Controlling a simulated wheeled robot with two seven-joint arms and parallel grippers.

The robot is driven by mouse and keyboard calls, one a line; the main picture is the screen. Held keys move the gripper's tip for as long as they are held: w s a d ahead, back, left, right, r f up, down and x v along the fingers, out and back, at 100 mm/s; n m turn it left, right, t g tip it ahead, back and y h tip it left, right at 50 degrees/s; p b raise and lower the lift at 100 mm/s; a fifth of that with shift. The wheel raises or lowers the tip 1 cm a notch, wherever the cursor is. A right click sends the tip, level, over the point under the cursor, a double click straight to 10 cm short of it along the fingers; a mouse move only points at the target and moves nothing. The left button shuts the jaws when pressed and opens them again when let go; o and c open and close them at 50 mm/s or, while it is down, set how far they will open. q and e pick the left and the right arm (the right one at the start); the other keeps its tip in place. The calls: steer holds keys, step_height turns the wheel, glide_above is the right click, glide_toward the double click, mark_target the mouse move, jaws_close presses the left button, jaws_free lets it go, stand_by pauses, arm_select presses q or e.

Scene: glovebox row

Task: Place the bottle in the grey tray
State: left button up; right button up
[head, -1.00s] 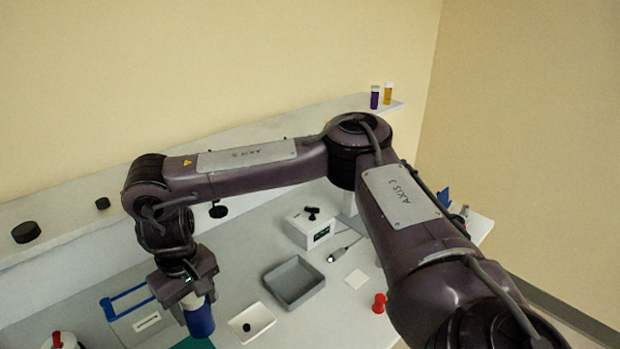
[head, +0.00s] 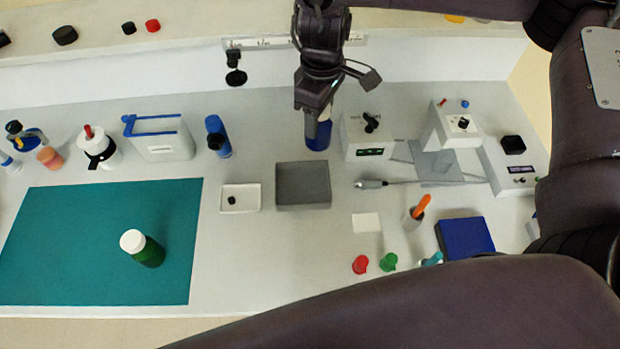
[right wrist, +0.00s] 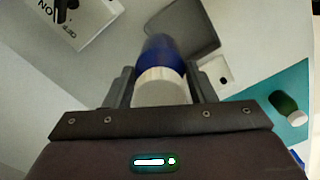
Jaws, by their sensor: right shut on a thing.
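My right gripper (head: 318,112) is shut on a blue bottle (head: 317,135) and appears just beyond the far edge of the grey tray (head: 302,204). In the right wrist view, the blue bottle (right wrist: 161,52) sits between the fingers of the right gripper (right wrist: 158,88), its white cap towards the camera. The grey tray (right wrist: 190,22) shows empty past the bottle there. I cannot tell the bottle's exact height above the bench. My left gripper is not in view.
A white dish (head: 230,205) with a dark piece stands left of the tray. A white device (head: 368,145) with a black knob is to its right, a blue bottle-like item (head: 218,138) to its left. A green bottle (head: 148,255) is on the teal mat (head: 60,250).

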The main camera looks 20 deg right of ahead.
steer(key=n, duration=0.1)
steer(key=r+n, duration=0.1)
steer(key=shift+a+n, duration=0.35)
steer(key=shift+n, duration=0.05)
steer(key=n, duration=0.2)
steer(key=a+r+n, duration=0.1)
steer(key=n, duration=0.1)
steer(key=shift+s+a+n, duration=0.15)
steer(key=shift+n, duration=0.15)
steer(key=shift+a+r+n+p, duration=0.25)
steer(key=shift+r+n+p, duration=0.05)
steer(key=shift+n, duration=0.7)
steer(key=n, duration=0.3)
steer(key=r+n, duration=0.1)
steer(key=shift+s+a+n, duration=0.15)
steer(key=shift+s+n, duration=0.1)
steer(key=shift+n, duration=0.05)
step_height(320, 180, up, 3)
steer(key=s+a+n+p, duration=0.1)
steer(key=s+a+n, duration=0.1)
steer(key=n, duration=1.5)
steer(key=f, duration=1.8)
steer(key=shift+w+f, duration=0.2)
steer(key=shift+f, duration=0.05)
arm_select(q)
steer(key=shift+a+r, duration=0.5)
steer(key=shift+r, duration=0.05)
arm_select(e)
steer(key=shift+w+f, duration=0.1)
steer(key=shift+f, duration=0.3)
